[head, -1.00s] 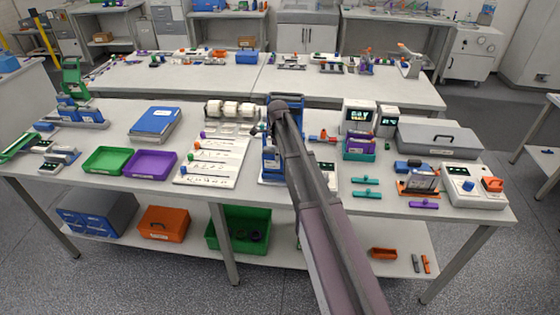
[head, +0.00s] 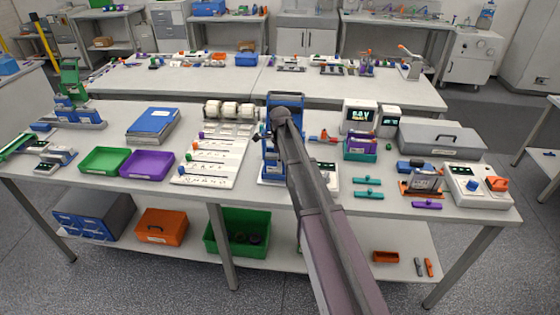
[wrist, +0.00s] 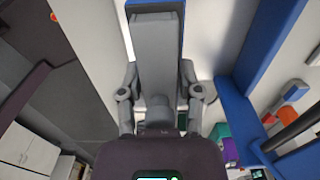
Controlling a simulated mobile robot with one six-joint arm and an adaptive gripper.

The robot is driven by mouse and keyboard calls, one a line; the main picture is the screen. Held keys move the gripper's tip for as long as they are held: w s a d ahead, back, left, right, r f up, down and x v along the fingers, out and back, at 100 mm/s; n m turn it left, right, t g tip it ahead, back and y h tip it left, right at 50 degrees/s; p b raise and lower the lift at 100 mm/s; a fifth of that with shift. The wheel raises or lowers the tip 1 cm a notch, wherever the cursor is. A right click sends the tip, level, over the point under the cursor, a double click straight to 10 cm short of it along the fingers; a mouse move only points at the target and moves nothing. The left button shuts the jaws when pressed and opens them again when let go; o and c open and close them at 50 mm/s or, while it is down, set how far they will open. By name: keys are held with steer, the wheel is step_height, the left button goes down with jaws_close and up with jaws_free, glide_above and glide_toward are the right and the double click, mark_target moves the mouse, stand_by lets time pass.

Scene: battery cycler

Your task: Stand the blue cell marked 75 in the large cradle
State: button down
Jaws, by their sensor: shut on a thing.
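In the wrist view my gripper (wrist: 157,15) points toward the top of the picture, its grey fingers shut on a blue thing. Only a thin blue edge (wrist: 155,3) of it shows, so I take it for the blue cell; no number is readable. In the head view my forearm and wrist cover the gripper and whatever it holds. They reach over a tall blue frame (head: 270,160) on the near table. A blue upright (wrist: 238,110) runs close to the right of the gripper in the wrist view. I cannot tell which part is the large cradle.
Left of the frame is a white board (head: 214,165) with small coloured parts and a rack of white rolls (head: 230,112). Further left are a purple tray (head: 147,164) and a green tray (head: 103,160). Display boxes (head: 359,116) and a grey case (head: 440,139) stand right.

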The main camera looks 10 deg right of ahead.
steer(key=shift+f, duration=0.15)
steer(key=shift+c, duration=1.4)
jaws_free()
steer(key=shift+r, duration=0.2)
step_height(320, 180, up, 12)
steer(key=p, duration=1.2)
steer(key=s+n, duration=2.1)
steer(key=s, duration=0.8)
steer(key=shift+n, duration=0.3)
